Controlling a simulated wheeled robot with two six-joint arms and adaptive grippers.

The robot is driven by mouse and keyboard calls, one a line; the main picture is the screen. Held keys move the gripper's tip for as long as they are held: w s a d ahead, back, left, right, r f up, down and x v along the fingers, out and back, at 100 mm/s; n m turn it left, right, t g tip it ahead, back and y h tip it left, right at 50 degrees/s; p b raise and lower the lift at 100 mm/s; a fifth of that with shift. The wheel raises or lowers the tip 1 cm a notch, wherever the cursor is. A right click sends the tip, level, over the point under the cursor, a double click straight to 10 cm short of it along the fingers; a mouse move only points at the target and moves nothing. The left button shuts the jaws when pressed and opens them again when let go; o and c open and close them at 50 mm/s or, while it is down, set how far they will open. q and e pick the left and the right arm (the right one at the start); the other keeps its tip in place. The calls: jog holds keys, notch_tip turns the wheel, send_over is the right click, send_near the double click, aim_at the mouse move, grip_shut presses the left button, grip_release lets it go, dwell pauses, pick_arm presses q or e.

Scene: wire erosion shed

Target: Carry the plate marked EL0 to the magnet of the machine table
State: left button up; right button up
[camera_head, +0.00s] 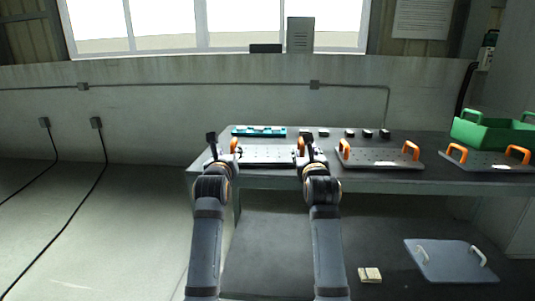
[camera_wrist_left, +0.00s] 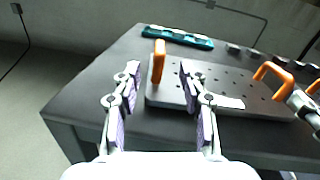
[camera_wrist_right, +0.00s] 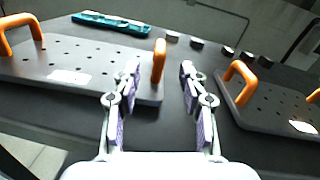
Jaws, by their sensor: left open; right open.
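A grey perforated plate (camera_head: 267,154) with two orange handles lies on the dark table in front of my arms. Its white label (camera_wrist_right: 70,76) is too small to read. Two similar plates (camera_head: 382,158) (camera_head: 488,163) lie to the right, so I cannot tell which is EL0. My left gripper (camera_wrist_left: 160,72) is open, with the plate's left handle (camera_wrist_left: 158,62) showing between its fingers. Contact cannot be told. The machine table's magnet is not recognisable.
A teal rail (camera_head: 258,131) and several small dark blocks (camera_head: 367,133) stand along the back of the table (camera_head: 330,178). A green crate (camera_head: 490,133) stands at the far right behind a plate. On the floor are a grey-blue panel (camera_head: 450,262) and a small pale block (camera_head: 370,275).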

aim_at(234, 141)
pick_arm(q)
jog(key=w, duration=1)
jog(key=shift+w+f, duration=0.1)
jog(key=shift+w, duration=0.2)
pick_arm(e)
jog(key=w, duration=1)
jog(key=shift+w+f, duration=0.15)
jog(key=shift+w, duration=0.15)
pick_arm(q)
grip_shut()
pick_arm(e)
grip_shut()
